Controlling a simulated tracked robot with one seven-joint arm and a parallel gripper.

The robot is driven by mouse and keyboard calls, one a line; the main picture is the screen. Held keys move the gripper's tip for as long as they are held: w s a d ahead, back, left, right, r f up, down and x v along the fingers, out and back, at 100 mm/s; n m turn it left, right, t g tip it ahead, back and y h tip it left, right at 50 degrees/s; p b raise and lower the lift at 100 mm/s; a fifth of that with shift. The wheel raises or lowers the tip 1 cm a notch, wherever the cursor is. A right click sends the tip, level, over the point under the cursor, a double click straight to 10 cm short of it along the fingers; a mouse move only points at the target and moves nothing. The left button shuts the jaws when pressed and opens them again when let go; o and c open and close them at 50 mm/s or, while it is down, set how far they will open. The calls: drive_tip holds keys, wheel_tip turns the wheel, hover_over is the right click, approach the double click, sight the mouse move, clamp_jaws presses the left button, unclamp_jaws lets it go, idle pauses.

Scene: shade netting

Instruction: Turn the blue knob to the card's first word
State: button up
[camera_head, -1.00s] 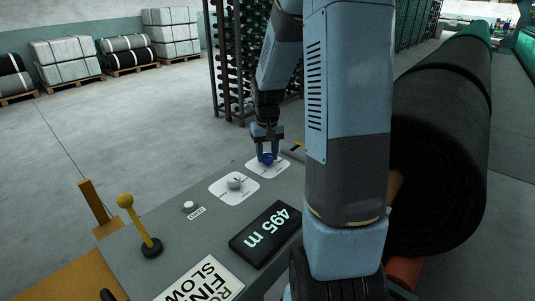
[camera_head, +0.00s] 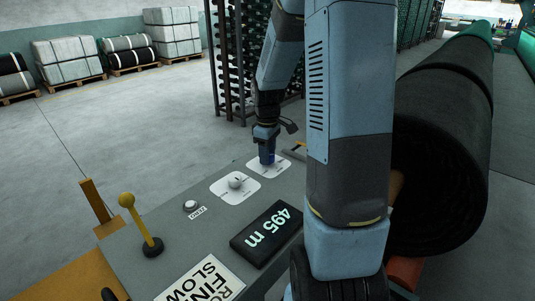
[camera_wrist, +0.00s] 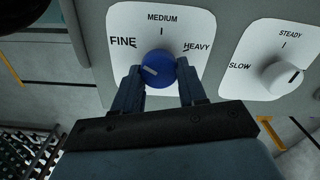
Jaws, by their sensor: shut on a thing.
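The blue knob (camera_wrist: 157,65) sits on a white dial plate (camera_wrist: 200,22) marked FINE, MEDIUM and HEAVY. Its white pointer line slants up and to the left, roughly toward FINE, in the wrist view. My gripper (camera_wrist: 160,76) is shut on the knob, one finger on each side. In the head view my gripper (camera_head: 267,156) stands upright over the dial plate (camera_head: 281,169) and mostly hides the knob.
A white knob (camera_wrist: 282,78) on a plate with SLOW and STEADY is beside the blue one. The panel also has a 495 m display (camera_head: 265,233), a small button (camera_head: 190,205) and a yellow-topped lever (camera_head: 140,225). A large black roll (camera_head: 435,150) stands right.

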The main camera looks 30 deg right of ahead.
drive_tip(key=shift+n, duration=0.5)
drive_tip(key=o, duration=1.1)
drive_tip(key=shift+c, duration=0.2)
wheel_tip(320, 180, up, 14)
drive_tip(key=shift+f, duration=0.15)
drive_tip(key=s+a+r+m+t, duration=0.2)
drive_tip(key=s+a+r+m, duration=0.1)
drive_tip(key=s, duration=0.8)
drive_tip(key=s+a+r+m+t, duration=0.3)
drive_tip(key=s+a, duration=0.4)
drive_tip(key=s, duration=0.4)
drive_tip(key=shift+a+r+m+t, duration=0.3)
drive_tip(key=shift+r+m, duration=0.4)
drive_tip(key=shift+m, duration=0.5)
